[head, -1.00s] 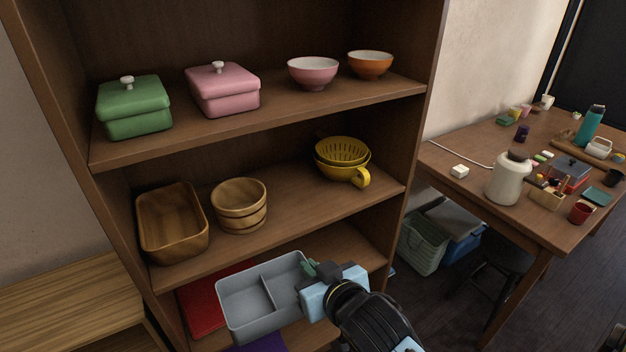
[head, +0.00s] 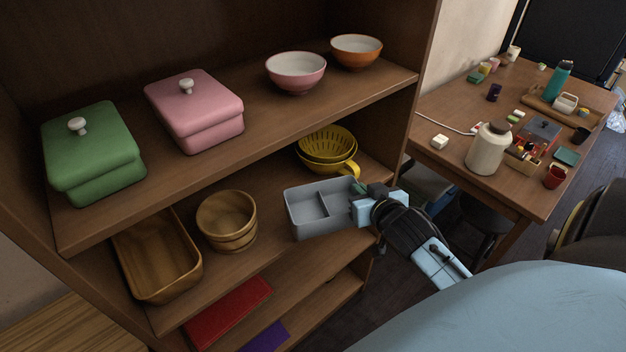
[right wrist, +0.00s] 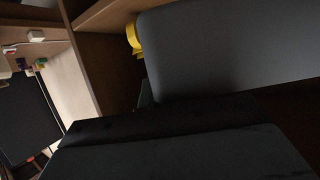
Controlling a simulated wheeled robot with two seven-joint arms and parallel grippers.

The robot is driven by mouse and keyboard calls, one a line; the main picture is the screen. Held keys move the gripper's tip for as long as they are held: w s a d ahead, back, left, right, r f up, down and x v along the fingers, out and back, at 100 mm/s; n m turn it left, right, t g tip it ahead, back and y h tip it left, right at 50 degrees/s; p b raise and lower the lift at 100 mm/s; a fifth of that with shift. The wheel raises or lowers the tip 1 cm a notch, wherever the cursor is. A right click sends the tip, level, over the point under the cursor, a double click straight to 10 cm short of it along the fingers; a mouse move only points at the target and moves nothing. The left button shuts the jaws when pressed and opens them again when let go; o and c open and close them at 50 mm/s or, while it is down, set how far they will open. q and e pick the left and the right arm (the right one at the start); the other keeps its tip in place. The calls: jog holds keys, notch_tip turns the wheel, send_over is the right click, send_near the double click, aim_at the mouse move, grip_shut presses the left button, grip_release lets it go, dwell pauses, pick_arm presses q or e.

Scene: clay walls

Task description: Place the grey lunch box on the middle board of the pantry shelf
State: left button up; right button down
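The grey lunch box (head: 313,226) is an open tray with a divider, at the front of the pantry shelf's middle board (head: 262,252), right of the wooden bucket. My right gripper (head: 358,203) is shut on its right wall. The lunch box looks level; I cannot tell whether it touches the board or hangs just above or in front of it. In the right wrist view the lunch box (right wrist: 235,50) fills the upper right beside the dark gripper fingers (right wrist: 150,125). My left gripper is not in view.
On the middle board stand a wooden tray (head: 160,262), a wooden bucket (head: 227,222) and yellow colanders (head: 328,146) behind the lunch box. The top board (head: 225,165) overhangs with boxes and bowls. A red item (head: 228,312) lies below. A cluttered table (head: 450,165) stands right.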

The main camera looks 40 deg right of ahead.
jog(key=w+f, duration=0.1)
jog(key=w, duration=0.3)
jog(key=w+f, duration=0.1)
jog(key=w, duration=0.3)
jog(key=w+a+f, duration=0.1)
jog(key=w, duration=0.3)
jog(key=shift+w+f, duration=0.15)
jog(key=shift+f, duration=0.1)
notch_tip(320, 180, down, 3)
jog(key=shift+r+b, duration=0.1)
jog(key=shift+b, duration=0.45)
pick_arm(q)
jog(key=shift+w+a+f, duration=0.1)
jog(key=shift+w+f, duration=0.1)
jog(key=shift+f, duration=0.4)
pick_arm(e)
jog(key=shift+w+f, duration=0.35)
jog(key=shift+w, duration=0.05)
